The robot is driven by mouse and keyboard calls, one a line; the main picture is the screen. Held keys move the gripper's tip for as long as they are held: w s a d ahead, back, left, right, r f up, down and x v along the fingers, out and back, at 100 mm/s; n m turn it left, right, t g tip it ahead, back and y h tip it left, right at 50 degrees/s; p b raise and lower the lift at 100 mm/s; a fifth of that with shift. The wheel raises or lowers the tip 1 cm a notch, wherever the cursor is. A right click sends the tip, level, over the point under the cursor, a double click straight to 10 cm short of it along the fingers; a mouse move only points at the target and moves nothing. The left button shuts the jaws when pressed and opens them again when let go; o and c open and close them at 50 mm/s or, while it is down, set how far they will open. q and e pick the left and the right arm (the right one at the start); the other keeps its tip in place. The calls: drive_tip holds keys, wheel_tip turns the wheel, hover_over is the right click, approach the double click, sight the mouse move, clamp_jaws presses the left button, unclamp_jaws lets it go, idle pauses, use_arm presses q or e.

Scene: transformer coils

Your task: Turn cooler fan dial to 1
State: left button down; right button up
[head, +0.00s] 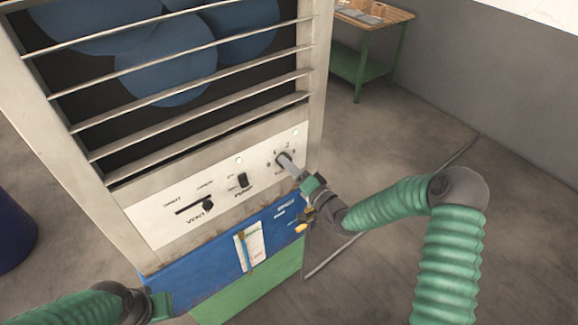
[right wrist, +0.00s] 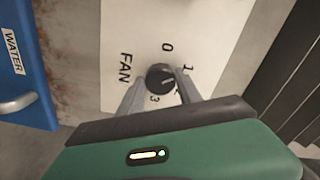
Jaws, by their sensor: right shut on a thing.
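The cooler (head: 135,215) stands in the head view with a white control panel (head: 150,222) below its slatted front. My right gripper (right wrist: 155,92) is shut on the dial, one finger on each side. In the head view my right gripper (head: 284,161) covers the dial. Where the dial points is not clear. My left gripper (head: 158,305) is low at the left, its fingers unclear.
A vent slider (head: 207,205) and a black pump switch (head: 243,180) sit left of the dial. A blue water drawer (head: 200,262) with a paper tag is below the panel. A workbench (head: 372,18) stands at the back. Floor to the right is open.

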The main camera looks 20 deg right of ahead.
drive_tip(key=shift+d+f+m, duration=0.1)
drive_tip(key=shift+m, duration=0.4)
drive_tip(key=o, duration=1.2)
drive_tip(key=shift+c, duration=0.2)
drive_tip(key=shift+o, duration=1)
drive_tip(key=shift+d, duration=0.1)
drive_tip(key=b+v, duration=0.2)
drive_tip(key=v, duration=1.4)
drive_tip(key=shift+s+d, duration=0.15)
drive_tip(key=shift+s, duration=0.2)
